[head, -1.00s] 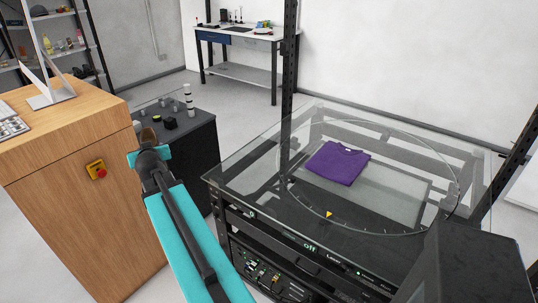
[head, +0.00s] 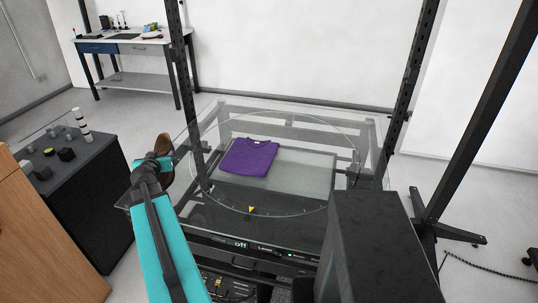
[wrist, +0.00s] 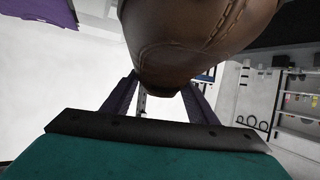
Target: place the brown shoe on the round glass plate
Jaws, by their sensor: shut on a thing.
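The brown shoe (wrist: 185,40) fills the upper middle of the wrist view, between the fingers of my gripper (wrist: 155,95). In the head view a part of the brown shoe (head: 164,146) shows past the end of my teal arm, left of the turntable. My gripper (head: 155,163) is shut on the shoe; the arm hides much of it. The round glass plate (head: 320,185) lies on the turntable frame in the middle of the head view. A folded purple shirt (head: 249,156) lies on its left part.
Black upright posts (head: 183,70) stand around the turntable. A dark cabinet (head: 85,190) with small parts on top is at left, beside a wooden cabinet (head: 50,255). A workbench (head: 125,45) stands at the back. The plate's right part is clear.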

